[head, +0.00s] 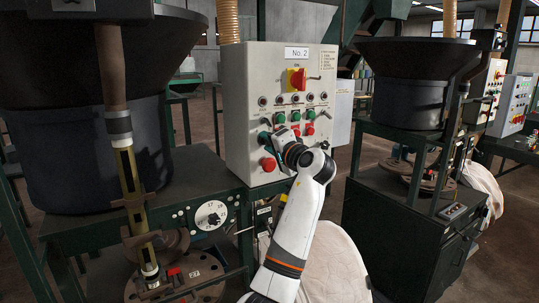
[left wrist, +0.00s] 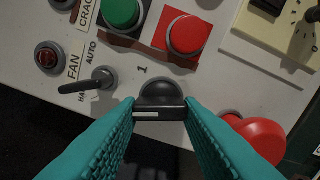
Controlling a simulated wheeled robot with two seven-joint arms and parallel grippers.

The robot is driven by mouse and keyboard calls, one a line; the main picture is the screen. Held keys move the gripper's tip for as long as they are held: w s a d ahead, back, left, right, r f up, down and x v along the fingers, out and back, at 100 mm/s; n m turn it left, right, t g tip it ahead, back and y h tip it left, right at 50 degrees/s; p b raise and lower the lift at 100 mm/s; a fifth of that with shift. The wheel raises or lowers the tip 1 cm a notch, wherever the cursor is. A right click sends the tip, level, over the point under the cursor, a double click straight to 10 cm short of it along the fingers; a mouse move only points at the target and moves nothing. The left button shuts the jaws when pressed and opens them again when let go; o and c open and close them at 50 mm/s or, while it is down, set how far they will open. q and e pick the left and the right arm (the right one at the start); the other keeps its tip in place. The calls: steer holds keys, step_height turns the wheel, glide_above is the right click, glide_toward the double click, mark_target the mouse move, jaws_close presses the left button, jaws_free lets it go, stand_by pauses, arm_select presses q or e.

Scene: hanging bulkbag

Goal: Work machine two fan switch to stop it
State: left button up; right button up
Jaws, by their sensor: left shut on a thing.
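The grey control box (head: 240,80) marked No. 2 stands at the centre of the head view. My left gripper (head: 267,139) is at the lower left of its front panel. In the left wrist view its teal fingers (left wrist: 160,112) are shut on a black knob (left wrist: 160,94) with a white mark. A "1" is printed above this knob. The "FAN" label (left wrist: 75,65) lies left of it, beside a small lever switch (left wrist: 88,84) marked AUTO. I cannot tell which of the two the label names. The gripper hides the knob in the head view. My right gripper is not in view.
A red mushroom button (head: 268,164) sits just below the gripper, and close right of the fingers in the left wrist view. Green (left wrist: 122,12) and red (left wrist: 186,34) push buttons are above. A dark hopper (head: 95,90) stands left, another machine (head: 410,80) right.

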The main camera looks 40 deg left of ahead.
arm_select(q)
steer(key=shift+f+n+b, duration=0.2)
steer(key=shift+n+b, duration=0.6)
steer(key=shift+n, duration=0.1)
steer(key=o, duration=0.7)
steer(key=b+v, duration=0.4)
steer(key=v, duration=0.8)
steer(key=shift+r, duration=0.1)
